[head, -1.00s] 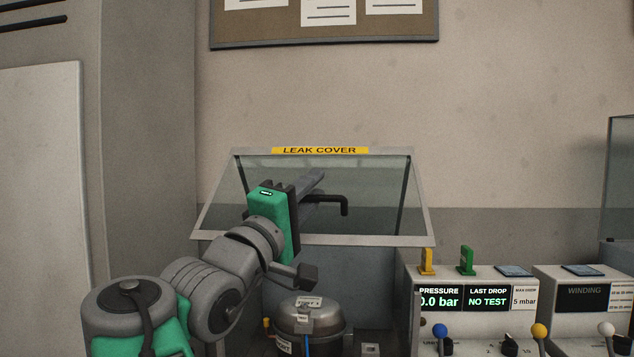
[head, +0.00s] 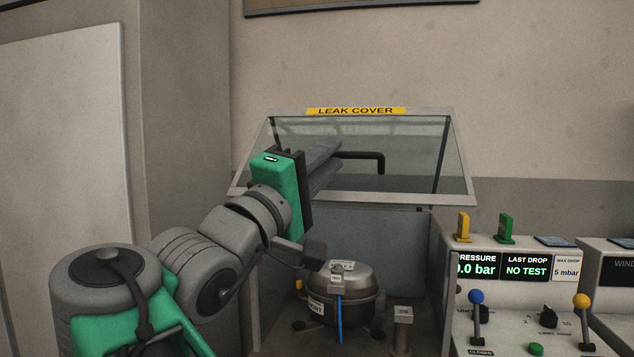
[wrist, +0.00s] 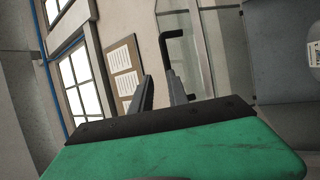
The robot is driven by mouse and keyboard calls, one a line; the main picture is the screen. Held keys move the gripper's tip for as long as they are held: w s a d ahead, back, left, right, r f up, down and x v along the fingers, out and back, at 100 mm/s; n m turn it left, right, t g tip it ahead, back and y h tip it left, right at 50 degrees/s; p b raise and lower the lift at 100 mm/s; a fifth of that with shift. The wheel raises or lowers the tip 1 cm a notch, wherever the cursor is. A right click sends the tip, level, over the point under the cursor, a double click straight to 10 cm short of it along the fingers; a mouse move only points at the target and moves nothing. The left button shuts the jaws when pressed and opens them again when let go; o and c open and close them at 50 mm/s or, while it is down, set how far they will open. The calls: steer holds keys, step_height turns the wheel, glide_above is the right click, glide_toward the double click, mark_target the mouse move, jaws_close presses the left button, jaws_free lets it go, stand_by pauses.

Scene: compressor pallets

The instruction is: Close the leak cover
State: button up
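The leak cover (head: 352,199) is raised and tilted, a grey-framed glass panel with a yellow label on its top edge. Its black handle (head: 372,156) sticks out in front of the glass. The handle also shows in the wrist view (wrist: 172,34). My gripper (head: 331,156) is in front of the glass, just left of the handle's bend. In the wrist view my gripper (wrist: 159,82) has its two fingers apart, with the handle beside and partly behind the right finger. I see nothing held. Whether a finger touches the handle cannot be told.
Below the cover, a compressor (head: 345,285) with a blue tube stands in the open box. To the right is a test panel (head: 520,300) with displays, knobs and coloured levers. Yellow (head: 463,227) and green (head: 505,229) tags stand on it. A wall board hangs above.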

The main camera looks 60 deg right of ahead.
steer(key=shift+w+a+f+b, duration=0.2)
steer(key=shift+a+f+b, duration=0.15)
steer(key=shift+b, duration=0.7)
steer(key=b, duration=0.2)
steer(key=shift+w+a+f+b, duration=0.1)
steer(key=shift+a+f+b, duration=0.05)
steer(key=shift+a+b, duration=0.15)
steer(key=a+b, duration=0.1)
steer(key=b, duration=0.3)
steer(key=shift+f, duration=0.4)
steer(key=shift+r, duration=0.15)
steer(key=shift+c, duration=0.6)
